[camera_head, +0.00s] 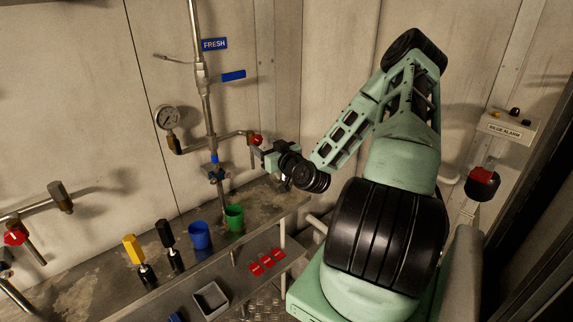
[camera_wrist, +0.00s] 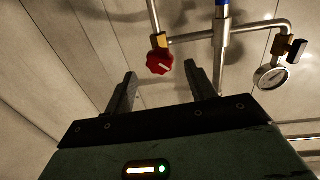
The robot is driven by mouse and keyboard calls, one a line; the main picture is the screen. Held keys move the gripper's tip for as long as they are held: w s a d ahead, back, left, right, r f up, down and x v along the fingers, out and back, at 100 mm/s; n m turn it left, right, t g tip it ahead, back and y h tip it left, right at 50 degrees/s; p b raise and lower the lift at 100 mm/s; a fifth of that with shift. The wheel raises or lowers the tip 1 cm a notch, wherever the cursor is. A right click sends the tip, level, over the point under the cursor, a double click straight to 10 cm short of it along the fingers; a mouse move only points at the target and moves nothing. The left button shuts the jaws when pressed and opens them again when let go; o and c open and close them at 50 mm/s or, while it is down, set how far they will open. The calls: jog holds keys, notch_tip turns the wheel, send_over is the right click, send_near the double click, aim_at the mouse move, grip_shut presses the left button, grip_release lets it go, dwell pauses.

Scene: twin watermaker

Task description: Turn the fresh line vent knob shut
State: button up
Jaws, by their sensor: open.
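The fresh line is the vertical steel pipe under the blue FRESH label (camera_head: 214,44) in the head view. A small red knob (camera_head: 257,140) sits at the right end of its side branch. In the wrist view the red knob (camera_wrist: 160,62), with a pale mark on its face, hangs below a brass fitting. My gripper (camera_head: 262,155) is close by the knob in the head view. In the wrist view my gripper (camera_wrist: 160,75) is open, with the knob seen between the fingertips. I cannot tell whether either finger touches it.
A pressure gauge (camera_head: 167,118) is on the left of the pipe; it also shows in the wrist view (camera_wrist: 271,77). Blue (camera_head: 200,236) and green (camera_head: 234,218) cups stand on the bench below. Another red knob (camera_head: 15,236) is at far left. A bilge alarm box (camera_head: 508,128) is at right.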

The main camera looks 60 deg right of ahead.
jog(key=p+v, duration=0.6)
jog(key=v, duration=0.6)
jog(key=shift+s+p, duration=0.25)
jog(key=shift+p, duration=0.05)
